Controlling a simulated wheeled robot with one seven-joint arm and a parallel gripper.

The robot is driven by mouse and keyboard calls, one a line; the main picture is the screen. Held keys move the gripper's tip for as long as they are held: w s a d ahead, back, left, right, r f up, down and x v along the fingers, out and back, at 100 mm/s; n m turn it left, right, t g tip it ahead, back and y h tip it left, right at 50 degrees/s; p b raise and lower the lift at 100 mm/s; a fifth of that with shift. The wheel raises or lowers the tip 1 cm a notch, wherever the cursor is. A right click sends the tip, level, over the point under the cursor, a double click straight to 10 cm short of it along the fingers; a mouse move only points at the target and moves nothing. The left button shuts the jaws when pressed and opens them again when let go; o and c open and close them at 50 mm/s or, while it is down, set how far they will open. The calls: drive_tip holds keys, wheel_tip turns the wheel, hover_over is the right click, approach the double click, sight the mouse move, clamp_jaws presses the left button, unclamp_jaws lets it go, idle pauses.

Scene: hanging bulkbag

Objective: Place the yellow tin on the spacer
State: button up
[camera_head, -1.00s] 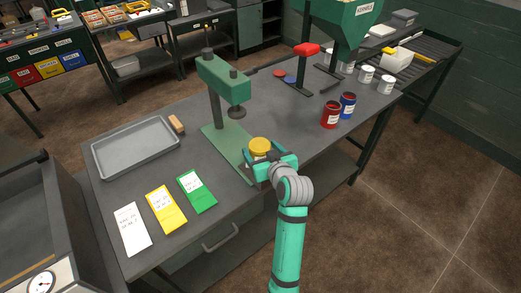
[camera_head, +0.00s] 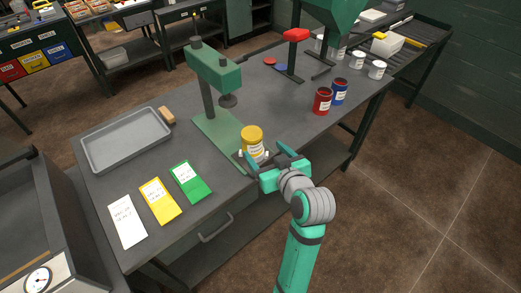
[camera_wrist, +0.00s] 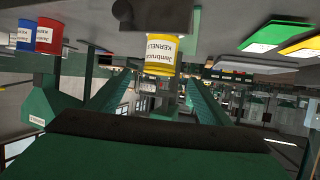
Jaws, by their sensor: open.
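The yellow tin (camera_head: 252,138) stands upright at the front end of the green press base, with a white label facing me. It also shows upside down in the wrist view (camera_wrist: 163,48), with its label readable. A low dark piece (camera_head: 238,159) with pale bits shows around the tin's foot. I cannot tell whether this is the spacer, nor exactly what the tin rests on. My gripper (camera_head: 264,152) is open at the tin's near right side. Its fingers point towards the tin, which appears beyond the fingertips in the wrist view (camera_wrist: 158,80).
The green press (camera_head: 215,68) rises behind the tin. Red (camera_head: 322,101) and blue (camera_head: 340,92) tins stand to the right. A grey tray (camera_head: 128,158), green card (camera_head: 190,183), yellow card (camera_head: 160,201) and white card (camera_head: 127,221) lie left. Bare bench lies between press and red tin.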

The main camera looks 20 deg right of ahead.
drive_tip(key=s+a+f+m+h, duration=0.1)
drive_tip(key=s+a+f+m, duration=0.1)
drive_tip(key=s+a+f, duration=0.5)
drive_tip(key=s+a+f+m+h, duration=0.1)
drive_tip(key=s+a+f, duration=0.35)
drive_tip(key=f, duration=0.45)
drive_tip(key=s+a+n+t, duration=0.1)
drive_tip(key=s+a, duration=0.3)
drive_tip(key=s, duration=0.7)
drive_tip(key=s+a+r+n+y, duration=0.1)
drive_tip(key=s+a, duration=0.3)
drive_tip(key=s, duration=0.8)
drive_tip(key=shift+r+n+t+y, duration=0.25)
drive_tip(key=shift+n+t+y, duration=0.05)
drive_tip(key=shift+t, duration=0.1)
drive_tip(key=shift+w, duration=0.1)
